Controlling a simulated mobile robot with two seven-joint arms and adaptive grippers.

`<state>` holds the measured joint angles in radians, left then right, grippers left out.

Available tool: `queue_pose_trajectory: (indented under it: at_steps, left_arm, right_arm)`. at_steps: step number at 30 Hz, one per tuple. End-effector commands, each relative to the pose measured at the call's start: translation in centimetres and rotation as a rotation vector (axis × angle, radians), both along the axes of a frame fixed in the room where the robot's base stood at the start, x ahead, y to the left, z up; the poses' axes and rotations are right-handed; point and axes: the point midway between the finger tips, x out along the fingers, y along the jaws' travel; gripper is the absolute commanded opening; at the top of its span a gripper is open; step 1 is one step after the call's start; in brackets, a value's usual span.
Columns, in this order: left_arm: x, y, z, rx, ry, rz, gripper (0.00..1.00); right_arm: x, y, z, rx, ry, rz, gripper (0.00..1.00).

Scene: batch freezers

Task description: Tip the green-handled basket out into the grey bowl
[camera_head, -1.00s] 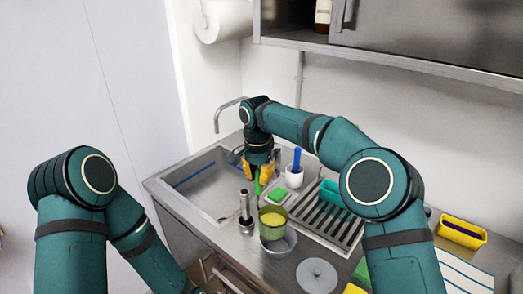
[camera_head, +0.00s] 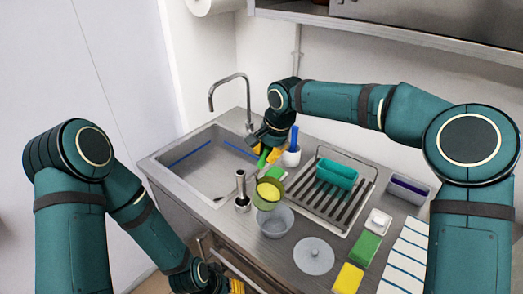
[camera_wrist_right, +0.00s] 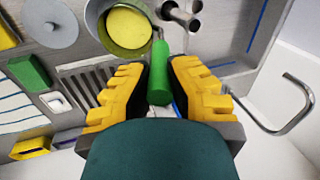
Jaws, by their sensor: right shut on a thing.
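The green-handled basket is a round olive-green cup (camera_head: 256,193) with yellow contents (camera_head: 268,192). Its bright green handle (camera_head: 262,160) is in my right gripper (camera_head: 267,154), shut on it. The handle also shows between the yellow fingers in the right wrist view (camera_wrist_right: 159,75), with the basket (camera_wrist_right: 126,30) beyond. The basket is tilted in the head view and hides part of the rim of the grey bowl (camera_head: 275,225). The bowl stands on the counter. My left gripper (camera_head: 237,286) shows only partly at the bottom edge; its jaws are unclear.
A metal cylinder (camera_head: 241,188) stands left of the basket. The sink (camera_head: 195,165) and tap (camera_head: 230,78) are at the left. A dish rack (camera_head: 338,205) with a teal container (camera_head: 336,173) is at the right. A round grey lid (camera_head: 314,256) lies in front.

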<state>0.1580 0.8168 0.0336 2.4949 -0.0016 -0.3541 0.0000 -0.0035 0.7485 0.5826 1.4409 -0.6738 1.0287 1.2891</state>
Motion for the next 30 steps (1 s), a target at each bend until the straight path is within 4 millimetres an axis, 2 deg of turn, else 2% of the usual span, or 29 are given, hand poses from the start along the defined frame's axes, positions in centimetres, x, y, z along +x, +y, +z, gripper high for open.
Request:
queue_pose_trajectory:
  at_steps: [12, 30]
  left_arm:
    - [0.0, 0.0, -0.1, 0.000, 0.000, 0.000, 0.40]
    - [0.0, 0.0, -0.1, 0.000, 0.000, 0.000, 0.40]
  right_arm:
    - [-1.6, -2.3, 0.4, 0.163, -0.120, -0.002, 0.00]
    - [-3.4, -4.9, -1.8, 0.356, -0.257, -0.003, 0.00]
